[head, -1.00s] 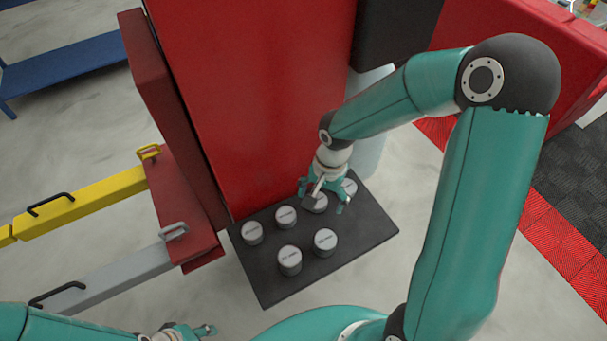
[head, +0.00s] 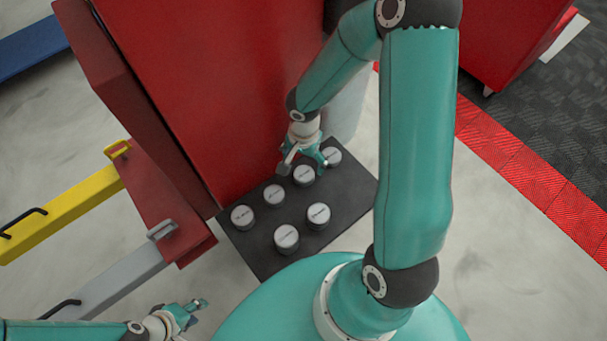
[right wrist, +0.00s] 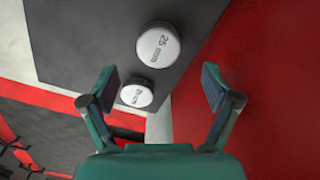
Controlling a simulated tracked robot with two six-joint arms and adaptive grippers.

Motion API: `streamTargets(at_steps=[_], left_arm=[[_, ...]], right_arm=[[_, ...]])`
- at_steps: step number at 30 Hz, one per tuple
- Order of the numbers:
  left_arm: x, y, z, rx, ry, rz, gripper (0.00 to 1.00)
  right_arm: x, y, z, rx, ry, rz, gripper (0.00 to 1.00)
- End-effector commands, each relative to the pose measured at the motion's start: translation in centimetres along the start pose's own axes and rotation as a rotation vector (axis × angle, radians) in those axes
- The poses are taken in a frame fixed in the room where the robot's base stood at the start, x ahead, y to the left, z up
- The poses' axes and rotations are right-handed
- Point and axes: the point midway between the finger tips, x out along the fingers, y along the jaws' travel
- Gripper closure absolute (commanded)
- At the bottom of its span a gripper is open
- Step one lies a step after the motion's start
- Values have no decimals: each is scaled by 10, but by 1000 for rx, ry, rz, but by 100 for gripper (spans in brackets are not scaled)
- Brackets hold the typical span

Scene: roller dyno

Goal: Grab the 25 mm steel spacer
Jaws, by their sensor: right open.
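The spacer marked 25 mm (right wrist: 158,45) stands on the dark tray, label up, in the right wrist view. It appears to be the spacer (head: 303,176) just below my right gripper (head: 304,166) in the head view, where its label is too small to read. My right gripper is open and empty; in the right wrist view its two fingers (right wrist: 161,85) are apart, with the 25 mm spacer beyond the tips. My left gripper (head: 198,312) is low at the left, away from the tray; its finger opening is unclear.
A flatter spacer (right wrist: 137,94) stands beside the 25 mm one. Several other spacers stand on the tray (head: 262,257), including one (head: 287,238) near its front. The red cabinet (head: 215,90) rises right behind the tray. Yellow (head: 65,210) and grey arms extend at left.

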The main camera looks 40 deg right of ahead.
Motion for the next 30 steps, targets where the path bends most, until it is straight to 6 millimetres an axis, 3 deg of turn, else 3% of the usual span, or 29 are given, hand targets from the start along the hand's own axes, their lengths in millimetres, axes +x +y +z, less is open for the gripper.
streamTargets(at_steps=[5,15,25,30], left_arm=[[2,-1,0,0,0,0,61],[11,-4,0,0,0,0,61],[11,-4,0,0,0,0,61],[11,-4,0,0,0,0,61]], right_arm=[[10,1,0,1,-1,0,12],[56,1,0,0,-2,1,12],[61,1,0,1,0,-1,12],[61,1,0,1,0,-1,40]])
